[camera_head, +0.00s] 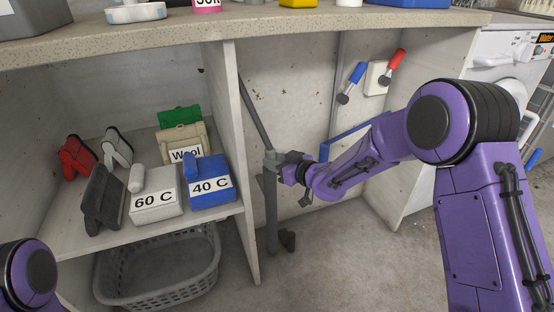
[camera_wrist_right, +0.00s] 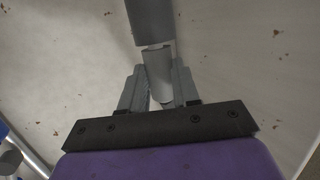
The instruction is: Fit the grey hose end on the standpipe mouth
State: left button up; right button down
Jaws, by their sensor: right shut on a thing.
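The standpipe (camera_head: 271,210) is a grey upright pipe against the back wall, with a bend at its foot. My right gripper (camera_head: 273,161) is at its upper end, shut on the grey hose end, which it largely hides in the head view. A dark grey hose (camera_head: 256,115) slants up and left from there. In the right wrist view, a lighter grey tube (camera_wrist_right: 157,66) sits between the fingers, close to a wider, darker tube (camera_wrist_right: 151,18). I cannot tell whether the hose end is in the mouth. My left gripper is not in view.
A shelf panel (camera_head: 241,150) stands close left of the standpipe. The countertop (camera_head: 250,30) overhangs. Blue and red taps (camera_head: 397,59) and a white washing machine (camera_head: 495,60) are right.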

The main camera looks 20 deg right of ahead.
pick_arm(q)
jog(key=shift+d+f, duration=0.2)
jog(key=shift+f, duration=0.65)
pick_arm(e)
jog(key=shift+d+f, duration=0.2)
jog(key=shift+f, duration=0.5)
jog(key=c, duration=0.8)
grip_release()
jog(key=shift+o, duration=0.2)
jog(key=shift+a, duration=0.1)
pick_arm(q)
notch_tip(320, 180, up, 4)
jog(key=p, duration=0.4)
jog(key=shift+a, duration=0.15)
pick_arm(e)
jog(key=r+v, duration=0.1)
jog(key=v, duration=1)
jog(key=shift+w, duration=0.2)
